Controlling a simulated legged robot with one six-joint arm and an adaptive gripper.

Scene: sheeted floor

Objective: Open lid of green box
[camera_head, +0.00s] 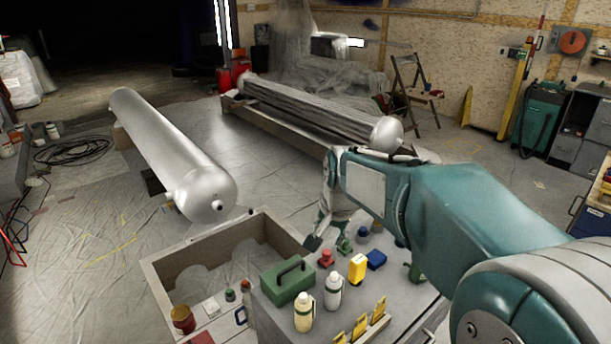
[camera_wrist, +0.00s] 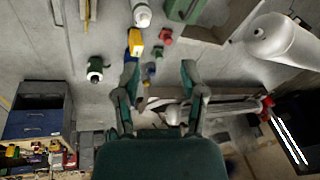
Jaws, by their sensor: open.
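The green box (camera_head: 287,281) stands on the grey work surface near its left side, with a dark handle on top. Its lid looks closed. In the wrist view the green box (camera_wrist: 184,10) is cut off by the top edge, above and a little right of the fingers. My gripper (camera_wrist: 160,72) is open and empty, with its two fingers spread.
A red item (camera_head: 326,258), a yellow item (camera_head: 357,268) and a blue item (camera_head: 376,260) are nearby. An open wooden crate (camera_head: 160,283) lies to the left.

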